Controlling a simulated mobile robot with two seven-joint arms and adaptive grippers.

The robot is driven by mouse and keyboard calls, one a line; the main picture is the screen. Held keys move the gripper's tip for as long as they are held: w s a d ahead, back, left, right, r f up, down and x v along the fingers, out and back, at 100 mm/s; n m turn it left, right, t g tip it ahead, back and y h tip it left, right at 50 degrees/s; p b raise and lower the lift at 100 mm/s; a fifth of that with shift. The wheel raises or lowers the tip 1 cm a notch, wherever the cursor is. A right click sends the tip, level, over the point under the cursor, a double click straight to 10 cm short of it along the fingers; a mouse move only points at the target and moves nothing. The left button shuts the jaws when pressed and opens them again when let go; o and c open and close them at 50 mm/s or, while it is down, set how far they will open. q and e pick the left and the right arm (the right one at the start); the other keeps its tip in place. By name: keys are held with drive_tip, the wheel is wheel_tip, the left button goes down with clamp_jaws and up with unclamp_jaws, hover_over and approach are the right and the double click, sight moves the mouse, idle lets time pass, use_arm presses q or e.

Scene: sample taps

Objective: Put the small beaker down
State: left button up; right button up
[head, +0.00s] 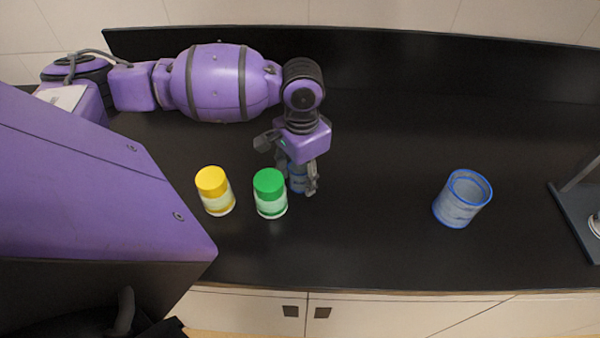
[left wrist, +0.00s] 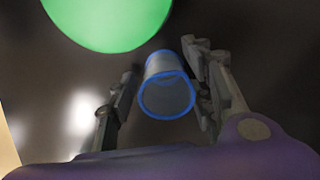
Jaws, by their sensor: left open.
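The small beaker (head: 298,178) is clear with blue bands and stands on the black counter. My left gripper (head: 300,186) is around it, pointing down, and partly hides it. In the left wrist view the small beaker (left wrist: 167,92) lies between the two fingers of the left gripper (left wrist: 163,92). The fingers are open; a gap shows on the beaker's left side, and the right finger is close to it. Whether that finger touches it I cannot tell. My right gripper is in neither view.
A green-capped jar (head: 270,193) stands just left of the small beaker, and its lid (left wrist: 108,18) shows in the wrist view. A yellow-capped jar (head: 215,191) is further left. A larger blue-rimmed beaker (head: 462,200) stands right. A stand (head: 578,215) is at the right edge. The counter between is clear.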

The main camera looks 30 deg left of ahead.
use_arm(q)
drive_tip(key=shift+r, duration=0.1)
drive_tip(key=shift+c, duration=0.9)
drive_tip(key=c, duration=0.7)
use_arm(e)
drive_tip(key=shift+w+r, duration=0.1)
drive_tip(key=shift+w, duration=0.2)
use_arm(q)
drive_tip(key=shift+r, duration=0.1)
